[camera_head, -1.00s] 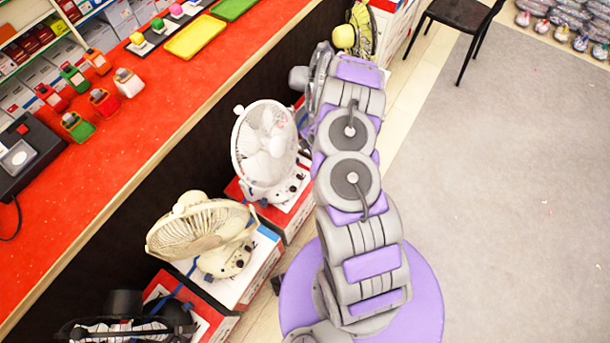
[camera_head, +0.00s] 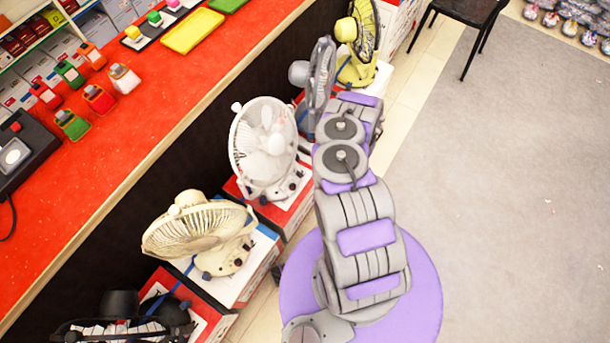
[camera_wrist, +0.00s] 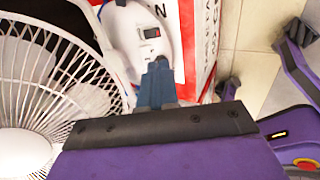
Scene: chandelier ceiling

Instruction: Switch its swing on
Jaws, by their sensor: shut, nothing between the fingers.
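In the wrist view, a white fan with a wire grille (camera_wrist: 50,85) fills the left side. Its white base (camera_wrist: 138,15) carries a small dark switch panel with a reddish mark (camera_wrist: 151,33). My gripper (camera_wrist: 158,68) is shut and empty, its tips just below the panel in the picture; whether they touch the base I cannot tell. In the head view, a white fan (camera_head: 265,143) with dark knobs on its base stands left of my arm. The head view hides my gripper behind the arm, and I cannot tell surely which fan is in the wrist view.
A cream fan (camera_head: 200,235), a grey fan (camera_head: 320,78), a yellow fan (camera_head: 358,40) and a black one (camera_head: 125,325) stand along the red-topped counter (camera_head: 130,130). A black chair (camera_head: 465,20) is at the top right. The grey floor (camera_head: 500,200) to the right is clear.

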